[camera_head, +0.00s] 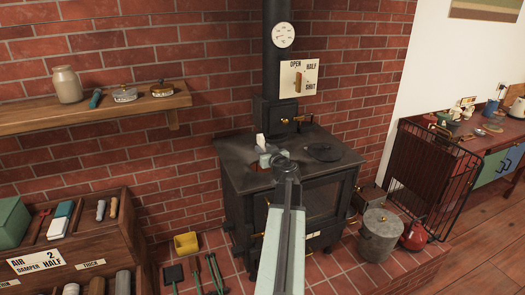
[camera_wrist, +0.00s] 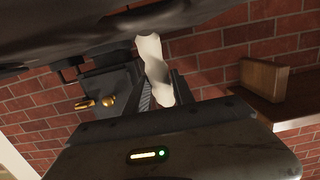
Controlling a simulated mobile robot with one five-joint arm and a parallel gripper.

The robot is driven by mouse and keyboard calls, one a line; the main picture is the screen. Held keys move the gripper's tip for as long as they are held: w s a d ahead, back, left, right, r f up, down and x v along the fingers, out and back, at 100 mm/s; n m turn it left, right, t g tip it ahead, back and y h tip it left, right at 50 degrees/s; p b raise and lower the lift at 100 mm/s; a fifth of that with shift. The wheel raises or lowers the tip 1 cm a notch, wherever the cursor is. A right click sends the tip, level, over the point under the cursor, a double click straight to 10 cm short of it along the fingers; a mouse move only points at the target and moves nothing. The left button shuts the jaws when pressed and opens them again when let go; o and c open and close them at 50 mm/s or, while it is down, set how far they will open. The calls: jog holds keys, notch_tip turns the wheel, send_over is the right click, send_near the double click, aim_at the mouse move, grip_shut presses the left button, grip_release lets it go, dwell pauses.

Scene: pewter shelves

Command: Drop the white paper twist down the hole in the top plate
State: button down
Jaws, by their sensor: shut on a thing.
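The white paper twist (camera_head: 260,140) stands upright between the jaws of my gripper (camera_head: 266,152), over the left part of the black stove's top plate (camera_head: 237,178). In the wrist view my gripper (camera_wrist: 160,92) is shut on the twist (camera_wrist: 152,58), and its free end sticks out toward a dark surface at the picture's top. In the head view a round dark ring or disc (camera_head: 323,152) shows on the plate's right part; I cannot tell whether it is a lid or an opening. My gripper and arm hide part of the plate's left and middle.
The stovepipe (camera_head: 277,60) rises behind the plate, with brass fittings (camera_head: 304,119) at its base. A wall shelf (camera_head: 90,113) with a jar and tins is at the left. A drawer rack (camera_head: 95,235) stands lower left; a metal bin (camera_head: 379,237) stands right of the stove.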

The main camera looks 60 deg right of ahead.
jog(key=shift+w+f+b, duration=0.1)
jog(key=shift+f+b, duration=1.5)
jog(key=shift+f, duration=0.3)
jog(key=c, duration=1)
grip_release()
jog(key=p+v, duration=0.1)
jog(key=v, duration=0.7)
jog(key=shift+d, duration=0.1)
